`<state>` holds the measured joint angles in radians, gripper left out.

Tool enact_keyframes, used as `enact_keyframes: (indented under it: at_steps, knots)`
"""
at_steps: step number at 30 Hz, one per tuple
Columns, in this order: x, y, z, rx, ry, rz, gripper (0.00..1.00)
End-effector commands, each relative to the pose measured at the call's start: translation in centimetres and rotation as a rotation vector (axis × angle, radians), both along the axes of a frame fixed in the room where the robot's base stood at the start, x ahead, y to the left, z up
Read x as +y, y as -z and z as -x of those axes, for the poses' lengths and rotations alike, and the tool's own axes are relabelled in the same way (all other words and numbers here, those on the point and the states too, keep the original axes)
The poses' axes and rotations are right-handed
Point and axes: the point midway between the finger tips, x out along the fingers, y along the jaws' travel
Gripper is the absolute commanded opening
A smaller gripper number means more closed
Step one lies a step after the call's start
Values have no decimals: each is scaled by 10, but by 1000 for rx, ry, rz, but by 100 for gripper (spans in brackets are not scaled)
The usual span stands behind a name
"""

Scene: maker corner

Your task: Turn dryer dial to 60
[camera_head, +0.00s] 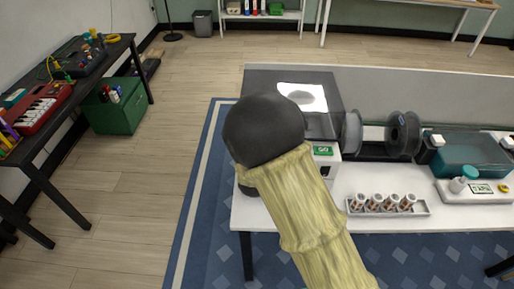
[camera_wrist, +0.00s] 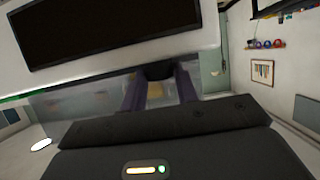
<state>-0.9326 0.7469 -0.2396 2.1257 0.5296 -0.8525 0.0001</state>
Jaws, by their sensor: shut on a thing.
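The dryer looks like the white-fronted box with a dark top (camera_head: 262,82) at the left end of the white bench, partly hidden behind my arm. A small green panel (camera_head: 322,150) shows on its front; its marking is too small to read for sure. In the wrist view a white face with a long black panel (camera_wrist: 115,32) fills the top. A small dark knob, which I take for the dial (camera_wrist: 158,71), sits under it. My gripper (camera_wrist: 157,80) has its two fingers either side of the knob, shut on it. The head view hides gripper and dial. The dial's setting cannot be read.
Filament spools (camera_head: 403,135) stand right of the box. A rack of several small rolls (camera_head: 388,206) lies at the bench's front.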

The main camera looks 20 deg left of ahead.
Motion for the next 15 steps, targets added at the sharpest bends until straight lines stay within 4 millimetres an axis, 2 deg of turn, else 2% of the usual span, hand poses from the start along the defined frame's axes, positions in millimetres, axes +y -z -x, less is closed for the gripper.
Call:
enact_keyframes:
  at_steps: [6,15]
  knots:
    - [3,-1,1,2,107,1,7]
    - [4,0,1,1,178,2,7]
